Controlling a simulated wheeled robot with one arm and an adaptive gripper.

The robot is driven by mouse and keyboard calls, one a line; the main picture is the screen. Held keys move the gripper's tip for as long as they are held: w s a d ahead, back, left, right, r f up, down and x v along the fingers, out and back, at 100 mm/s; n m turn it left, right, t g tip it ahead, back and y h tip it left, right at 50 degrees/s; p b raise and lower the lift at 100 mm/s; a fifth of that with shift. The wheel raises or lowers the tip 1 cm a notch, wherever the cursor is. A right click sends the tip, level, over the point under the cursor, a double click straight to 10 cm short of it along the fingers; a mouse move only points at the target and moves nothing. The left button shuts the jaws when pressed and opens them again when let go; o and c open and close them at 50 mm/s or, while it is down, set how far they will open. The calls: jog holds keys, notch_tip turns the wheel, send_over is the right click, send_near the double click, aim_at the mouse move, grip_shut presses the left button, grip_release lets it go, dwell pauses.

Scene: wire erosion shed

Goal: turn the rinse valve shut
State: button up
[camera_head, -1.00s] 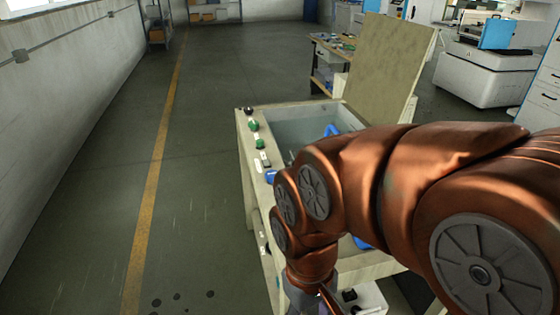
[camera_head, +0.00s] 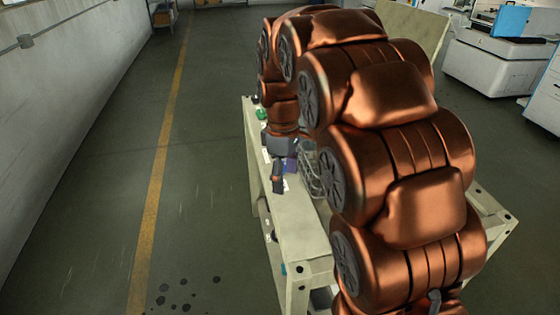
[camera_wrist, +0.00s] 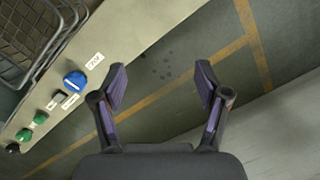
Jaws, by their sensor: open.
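The wrist view shows a blue knob (camera_wrist: 75,80) with a white label, on the pale rim of the wash bench (camera_wrist: 128,38). It may be the rinse valve, but the label is too small to read. A row beyond it holds a small dark switch (camera_wrist: 59,96), two green knobs (camera_wrist: 40,118) and a black knob (camera_wrist: 12,148). My gripper (camera_wrist: 162,85) is open and empty; the blue knob lies left of its fingers, not between them. In the head view my gripper (camera_head: 281,176) hangs over the bench's left rim, and the blue knob is not visible there.
A wire basket (camera_wrist: 32,28) sits inside the bench beside the rim. The floor (camera_head: 205,170) left of the bench is clear, with a yellow line (camera_head: 160,155) and dark spots. Pale machines (camera_head: 492,65) stand at the far right. My arm hides much of the bench.

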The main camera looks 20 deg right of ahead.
jog(key=w+d+f+n, duration=0.1)
jog(key=w+d+n, duration=0.1)
jog(key=w, duration=0.4)
jog(key=w+d+f+n+p, duration=0.1)
jog(key=w+d+f+n, duration=0.1)
jog(key=w, duration=0.5)
jog(key=w+d+f+n, duration=0.2)
jog(key=w+d+n, duration=0.1)
jog(key=w, duration=0.3)
jog(key=shift+w+d+f+n+t, duration=0.1)
jog(key=shift+w+d+n+t, duration=0.25)
jog(key=shift+n, duration=0.55)
jog(key=shift+w+f+p, duration=0.2)
jog(key=shift+f+p, duration=0.1)
jog(key=shift+p, duration=0.05)
jog(key=shift+f+p, duration=1.1)
jog(key=shift+f, duration=2.55)
jog(key=c, duration=1.2)
jog(key=shift+o, duration=0.2)
